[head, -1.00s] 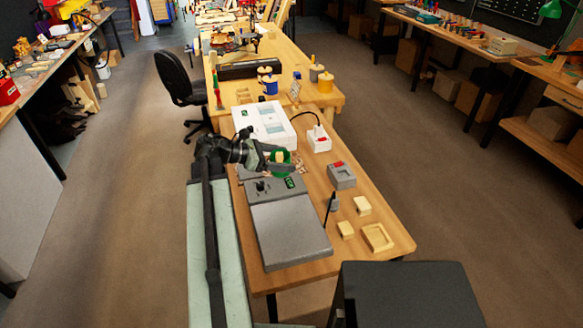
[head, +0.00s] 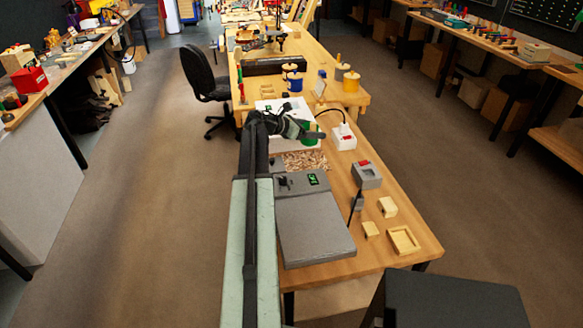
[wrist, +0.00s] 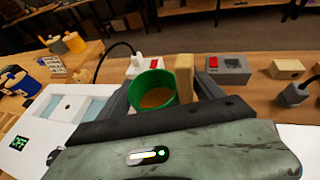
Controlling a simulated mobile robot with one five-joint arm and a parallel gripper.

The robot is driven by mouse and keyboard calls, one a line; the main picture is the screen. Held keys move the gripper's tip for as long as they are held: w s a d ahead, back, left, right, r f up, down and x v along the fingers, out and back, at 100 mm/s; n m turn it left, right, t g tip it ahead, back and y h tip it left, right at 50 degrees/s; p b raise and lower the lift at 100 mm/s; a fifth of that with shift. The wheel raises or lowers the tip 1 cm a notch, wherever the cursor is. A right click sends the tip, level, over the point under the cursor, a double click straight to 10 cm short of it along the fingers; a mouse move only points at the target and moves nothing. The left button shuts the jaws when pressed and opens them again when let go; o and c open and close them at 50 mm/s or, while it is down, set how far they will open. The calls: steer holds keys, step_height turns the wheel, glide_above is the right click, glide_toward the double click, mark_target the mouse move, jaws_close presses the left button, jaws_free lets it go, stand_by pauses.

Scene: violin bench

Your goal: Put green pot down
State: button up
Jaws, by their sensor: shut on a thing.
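The green pot (head: 311,134) is open-topped, with brown contents visible in the wrist view (wrist: 142,82). My gripper (head: 306,130) is shut on it, and dark fingers flank it in the wrist view (wrist: 166,88). A pale wooden upright piece (wrist: 184,76) stands at the pot's right side, between the fingers. The pot is near the right edge of the white box with pale blue panels (head: 268,104), close to a white unit with a red switch (head: 343,137). I cannot tell whether its base touches anything.
Wood shavings (head: 306,160) lie in front of the pot. A grey bench device (head: 315,228) fills the near left. A grey box with a red button (head: 366,175), small wooden blocks (head: 388,207) and a wooden tray (head: 403,240) are at right. Blue (head: 295,82) and yellow (head: 350,83) pots stand farther back.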

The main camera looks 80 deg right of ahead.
steer(key=shift+w+d+f, duration=0.15)
steer(key=shift+d, duration=0.9)
steer(key=b, duration=1)
glide_above(311, 161)
step_height(311, 161, down, 10)
steer(key=shift+f, duration=0.2)
steer(key=shift+r, duration=0.25)
steer(key=shift+f, duration=0.15)
steer(key=o, duration=1.4)
steer(key=shift+o, duration=0.2)
